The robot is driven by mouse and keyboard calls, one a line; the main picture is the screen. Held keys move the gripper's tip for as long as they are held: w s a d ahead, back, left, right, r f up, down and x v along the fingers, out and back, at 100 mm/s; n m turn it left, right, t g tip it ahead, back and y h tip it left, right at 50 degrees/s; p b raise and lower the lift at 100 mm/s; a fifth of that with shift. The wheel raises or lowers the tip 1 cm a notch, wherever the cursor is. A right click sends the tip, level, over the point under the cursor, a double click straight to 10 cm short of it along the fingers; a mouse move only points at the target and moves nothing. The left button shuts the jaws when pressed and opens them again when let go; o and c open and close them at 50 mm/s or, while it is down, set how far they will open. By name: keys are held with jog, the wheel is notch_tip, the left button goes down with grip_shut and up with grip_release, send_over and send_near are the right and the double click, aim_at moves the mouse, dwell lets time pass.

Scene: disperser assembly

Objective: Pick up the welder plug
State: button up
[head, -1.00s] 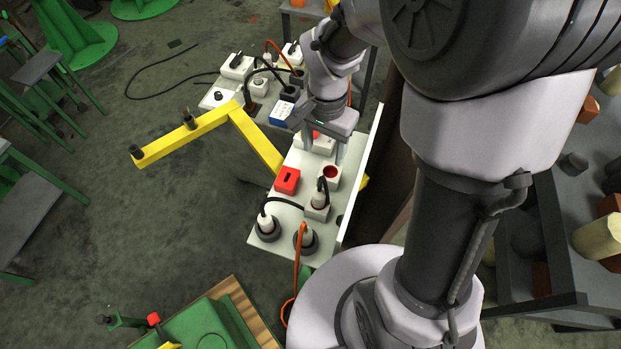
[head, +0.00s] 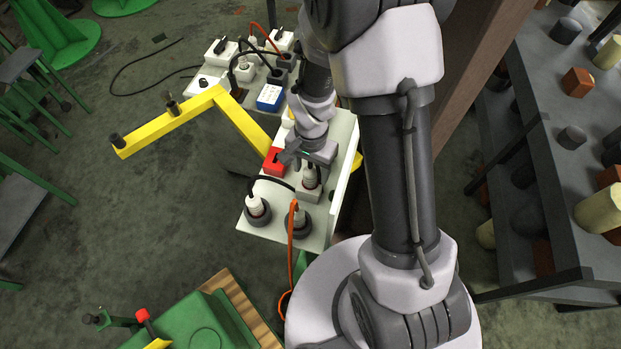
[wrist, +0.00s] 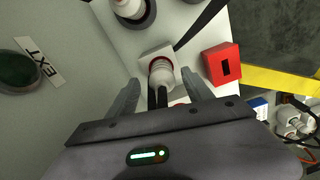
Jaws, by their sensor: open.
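A whitish plug (head: 309,176) with a black cable stands in a white square socket (head: 309,193) on the white panel. It also shows in the wrist view (wrist: 161,74). I cannot tell from a label that it is the welder plug. My gripper (head: 308,166) is right above and around this plug. In the wrist view its two fingers (wrist: 159,82) are apart, one on each side of the plug, with no clear contact. The gripper hides part of the plug and cable. Two other plugs, left (head: 256,205) and right (head: 298,218), stand in round black sockets nearby.
A red box (head: 273,161) sits close beside the gripper. A yellow bar (head: 170,122) runs left from the panel. A blue-and-white box (head: 270,97) and several plugs stand behind. An orange cable (head: 291,255) hangs over the front edge. An upright panel wall borders the right side.

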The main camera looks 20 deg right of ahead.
jog(key=f, duration=0.3)
jog(key=shift+w+a, duration=0.1)
jog(key=shift+w, duration=0.1)
jog(key=shift+s+r, duration=0.1)
jog(key=shift+s, duration=0.05)
jog(key=shift+c, duration=0.9)
grip_shut()
